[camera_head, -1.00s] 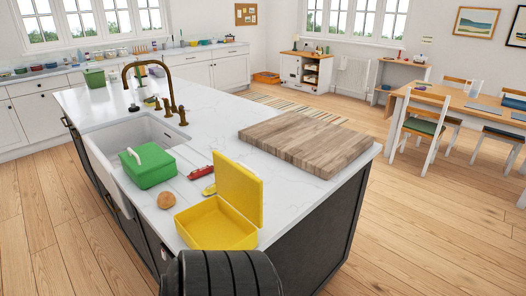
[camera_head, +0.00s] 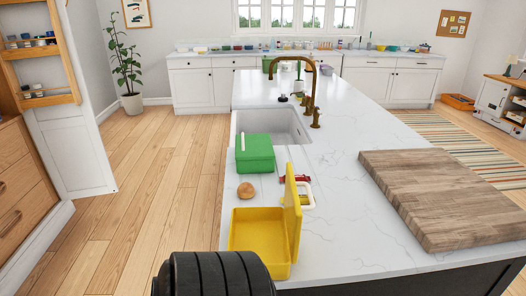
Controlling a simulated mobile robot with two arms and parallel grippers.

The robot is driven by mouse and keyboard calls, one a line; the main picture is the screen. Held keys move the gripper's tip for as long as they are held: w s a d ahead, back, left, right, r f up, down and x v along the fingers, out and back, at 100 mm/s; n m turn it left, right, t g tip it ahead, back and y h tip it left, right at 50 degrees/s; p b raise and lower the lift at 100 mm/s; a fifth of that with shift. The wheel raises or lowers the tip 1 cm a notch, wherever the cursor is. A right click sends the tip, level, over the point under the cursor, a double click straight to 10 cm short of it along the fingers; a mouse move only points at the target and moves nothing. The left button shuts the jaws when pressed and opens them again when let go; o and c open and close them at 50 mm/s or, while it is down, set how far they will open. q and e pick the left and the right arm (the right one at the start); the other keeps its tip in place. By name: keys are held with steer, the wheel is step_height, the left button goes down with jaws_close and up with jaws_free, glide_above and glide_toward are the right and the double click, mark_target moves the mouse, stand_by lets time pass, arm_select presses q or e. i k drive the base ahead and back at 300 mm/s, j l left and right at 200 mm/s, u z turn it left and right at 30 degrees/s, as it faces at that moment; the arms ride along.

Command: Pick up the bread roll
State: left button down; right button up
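The bread roll (camera_head: 246,190) is small, round and brown. It lies on the white marble island top (camera_head: 345,225), between the green box and the open yellow lunch box. The yellow lunch box (camera_head: 262,231) stands just in front of the roll, its lid raised on the right side; the part of its inside that shows looks empty. The closed green box (camera_head: 255,153) with a pale handle is behind the roll, beside the sink. Neither of my grippers shows in the view.
A red item (camera_head: 297,179) and a white-rimmed item (camera_head: 306,195) lie right of the roll, partly behind the lid. A large wooden board (camera_head: 445,195) covers the island's right side. The sink (camera_head: 268,124) and brass faucet (camera_head: 312,90) are behind. Floor left of the island is clear.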

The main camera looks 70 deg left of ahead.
mark_target(245, 190)
steer(key=i+u, duration=0.15)
steer(key=u, duration=0.3)
steer(key=i+u, duration=0.15)
steer(key=u, duration=0.25)
steer(key=i+u, duration=0.1)
steer(key=u, duration=0.35)
steer(key=i+l+u, duration=0.15)
steer(key=u, duration=0.25)
steer(key=i+l+u, duration=0.1)
steer(key=u, duration=0.35)
steer(key=i+l+u, duration=0.1)
steer(key=u, duration=0.35)
steer(key=i+l+u, duration=0.2)
steer(key=l+u, duration=0.15)
steer(key=u, duration=0.15)
